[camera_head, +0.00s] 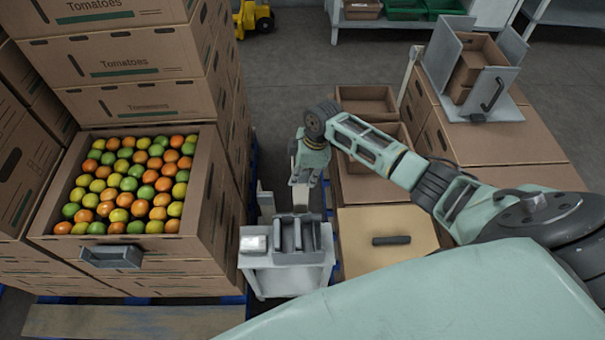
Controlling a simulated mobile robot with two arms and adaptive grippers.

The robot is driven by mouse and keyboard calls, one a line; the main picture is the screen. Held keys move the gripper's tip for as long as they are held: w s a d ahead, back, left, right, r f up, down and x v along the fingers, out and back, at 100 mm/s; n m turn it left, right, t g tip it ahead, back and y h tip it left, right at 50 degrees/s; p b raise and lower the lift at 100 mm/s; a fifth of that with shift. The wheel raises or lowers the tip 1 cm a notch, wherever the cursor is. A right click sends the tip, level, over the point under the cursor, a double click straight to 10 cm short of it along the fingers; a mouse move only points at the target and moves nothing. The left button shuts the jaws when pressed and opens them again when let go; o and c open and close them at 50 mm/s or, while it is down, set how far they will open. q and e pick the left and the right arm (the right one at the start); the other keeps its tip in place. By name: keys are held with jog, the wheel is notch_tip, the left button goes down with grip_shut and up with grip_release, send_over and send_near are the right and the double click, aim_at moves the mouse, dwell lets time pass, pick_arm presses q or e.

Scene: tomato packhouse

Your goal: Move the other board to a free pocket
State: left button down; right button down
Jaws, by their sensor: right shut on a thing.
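A grey pocketed rack (318,246) stands on a small light-grey stand (284,279) at the middle bottom. My right gripper (301,188) points down just above it and is shut on a thin pale-grey board (300,201). The board is upright, its lower edge at or just behind the rack's top; I cannot tell whether it is inside a pocket. The rack shows several upright walls, but what each pocket holds is too small to tell. My left gripper is not in view.
A white-topped item (254,243) sits left of the rack. An open carton of tomatoes (205,185) stands at left among stacked cartons. A cream panel with a dark handle (391,240) lies at right. A grey holder with cartons (444,58) stands at upper right.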

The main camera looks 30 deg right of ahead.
aim_at(302, 194)
jog(key=shift+f+b, duration=0.8)
jog(key=shift+f, duration=0.75)
jog(key=shift+f+b, duration=1.45)
jog(key=shift+f, duration=0.45)
jog(key=shift+f+b, duration=1.3)
jog(key=shift+f, duration=0.55)
jog(key=c, duration=1.6)
grip_release()
